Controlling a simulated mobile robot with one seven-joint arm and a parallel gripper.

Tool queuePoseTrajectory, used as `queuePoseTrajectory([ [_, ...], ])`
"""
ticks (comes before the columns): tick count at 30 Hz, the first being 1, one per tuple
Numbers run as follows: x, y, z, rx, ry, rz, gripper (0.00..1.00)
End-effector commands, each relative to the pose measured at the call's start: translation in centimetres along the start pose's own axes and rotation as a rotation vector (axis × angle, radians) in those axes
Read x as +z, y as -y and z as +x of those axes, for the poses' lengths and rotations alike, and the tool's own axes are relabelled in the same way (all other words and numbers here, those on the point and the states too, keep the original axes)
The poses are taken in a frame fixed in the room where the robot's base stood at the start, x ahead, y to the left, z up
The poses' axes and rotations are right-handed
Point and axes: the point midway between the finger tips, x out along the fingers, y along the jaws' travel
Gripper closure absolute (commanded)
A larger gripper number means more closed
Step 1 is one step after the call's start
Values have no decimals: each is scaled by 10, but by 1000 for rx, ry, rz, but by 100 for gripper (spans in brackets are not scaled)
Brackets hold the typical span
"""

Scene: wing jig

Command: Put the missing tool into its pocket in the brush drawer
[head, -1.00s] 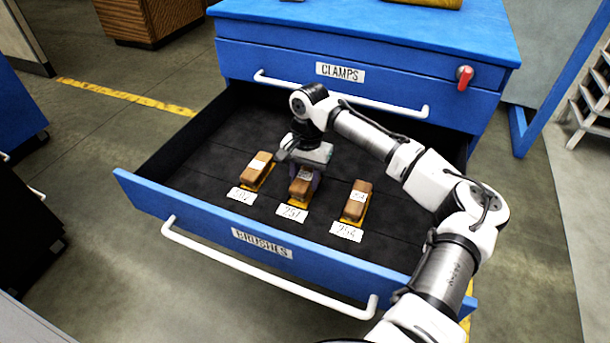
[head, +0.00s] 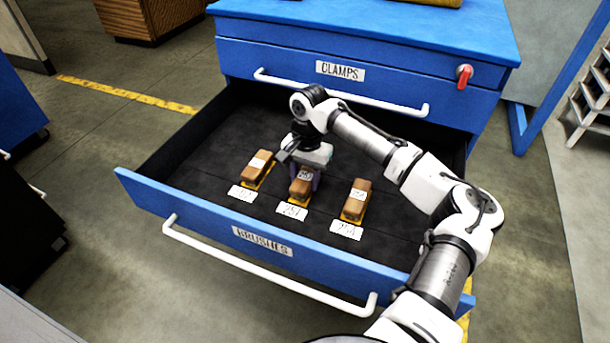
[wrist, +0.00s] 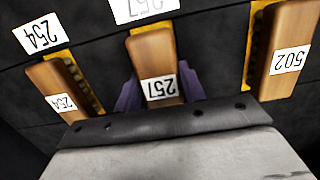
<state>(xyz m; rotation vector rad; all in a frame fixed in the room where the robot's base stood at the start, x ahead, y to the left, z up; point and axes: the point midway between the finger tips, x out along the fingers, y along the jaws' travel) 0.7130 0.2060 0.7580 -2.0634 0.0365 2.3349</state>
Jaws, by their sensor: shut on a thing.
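The brush drawer (head: 150,196), blue with a black lining, is open. Three wooden brushes sit in it, each by a white number card. My gripper (head: 303,180) reaches down into the drawer and is shut on the middle brush, labelled 257 (wrist: 154,62). Its purple fingers stand on both sides of that brush in the wrist view. The brush lies at its yellow pocket, behind the 257 card (head: 292,210). Whether it rests fully on the pocket floor is hard to tell. The left brush (head: 257,166), labelled 502 in the wrist view, and the right brush 254 (head: 357,197) lie on yellow pockets.
The closed clamps drawer (head: 340,72) with its white handle is just above and behind. A red knob (head: 464,76) sticks out at its right. The drawer's white front handle (head: 270,280) juts forward. The drawer floor behind the brushes is empty.

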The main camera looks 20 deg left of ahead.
Motion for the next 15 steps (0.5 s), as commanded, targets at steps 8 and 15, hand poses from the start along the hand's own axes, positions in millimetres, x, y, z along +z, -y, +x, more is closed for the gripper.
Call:
queuePoseTrajectory([
  [8, 0, 0, 3, 0, 0, 0, 85],
  [15, 0, 0, 3, 0, 0, 0, 56],
])
